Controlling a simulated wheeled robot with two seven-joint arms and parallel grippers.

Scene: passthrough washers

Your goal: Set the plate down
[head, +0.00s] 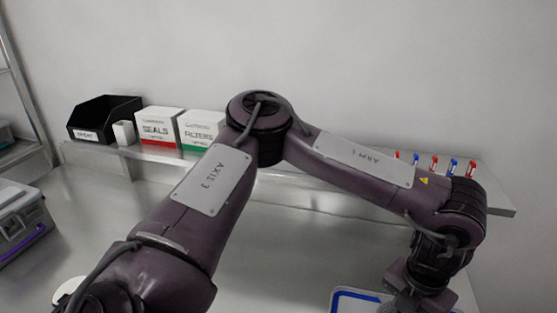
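No plate can be made out for certain in the head view. A tray with a white and blue rim (350,294) lies at the bottom edge, partly cut off and partly behind my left wrist. A round white thing (66,287) shows at the lower left, mostly hidden by my arm; I cannot tell what it is. My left arm crosses the middle of the view and its wrist hangs down over the tray's right part. The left gripper's fingers are below the frame edge. My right gripper is not in view.
A raised metal shelf (300,183) runs along the back wall. It holds a black bin (104,116), a small white box (124,133), a SEALS box (160,127), another white box (200,127) and several red and blue items (434,164). A grey case (20,222) stands left.

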